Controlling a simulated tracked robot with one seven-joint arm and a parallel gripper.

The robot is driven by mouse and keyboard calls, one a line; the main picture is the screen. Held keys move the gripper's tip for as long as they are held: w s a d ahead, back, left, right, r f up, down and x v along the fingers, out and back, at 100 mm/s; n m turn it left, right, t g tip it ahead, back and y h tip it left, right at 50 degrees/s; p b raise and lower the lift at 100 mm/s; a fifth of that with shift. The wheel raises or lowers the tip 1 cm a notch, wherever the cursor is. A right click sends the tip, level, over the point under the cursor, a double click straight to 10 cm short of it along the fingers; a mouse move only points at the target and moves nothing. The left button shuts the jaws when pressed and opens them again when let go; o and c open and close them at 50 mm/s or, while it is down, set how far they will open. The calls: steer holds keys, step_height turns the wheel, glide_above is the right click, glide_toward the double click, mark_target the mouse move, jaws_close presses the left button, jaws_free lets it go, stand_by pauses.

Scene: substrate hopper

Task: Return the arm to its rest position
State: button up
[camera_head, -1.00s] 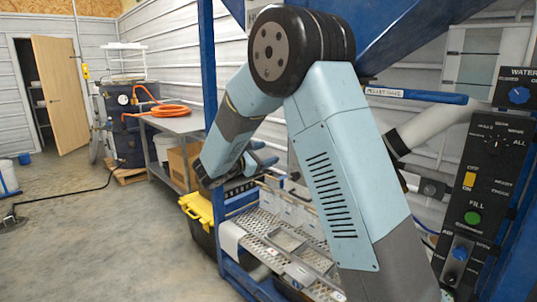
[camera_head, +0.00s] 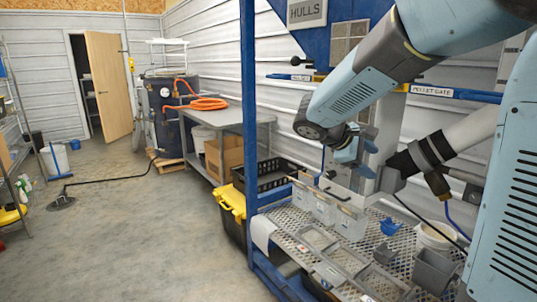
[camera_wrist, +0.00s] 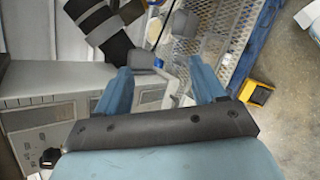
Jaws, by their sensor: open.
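My gripper (camera_head: 357,148) hangs above the back of the perforated metal shelf in the head view, below the blue hopper frame.
A blue post (camera_head: 248,100) stands left of my arm. A grey duct (camera_head: 460,138) runs close on the right.

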steer(key=s+a+m+t+y, duration=0.2)
steer(key=s+m+y, duration=0.8)
steer(key=s, duration=1.2)
steer(key=shift+s+a+m, duration=0.25)
steer(key=shift+s+m, duration=0.05)
steer(key=shift+m, duration=0.1)
stand_by(0.6)
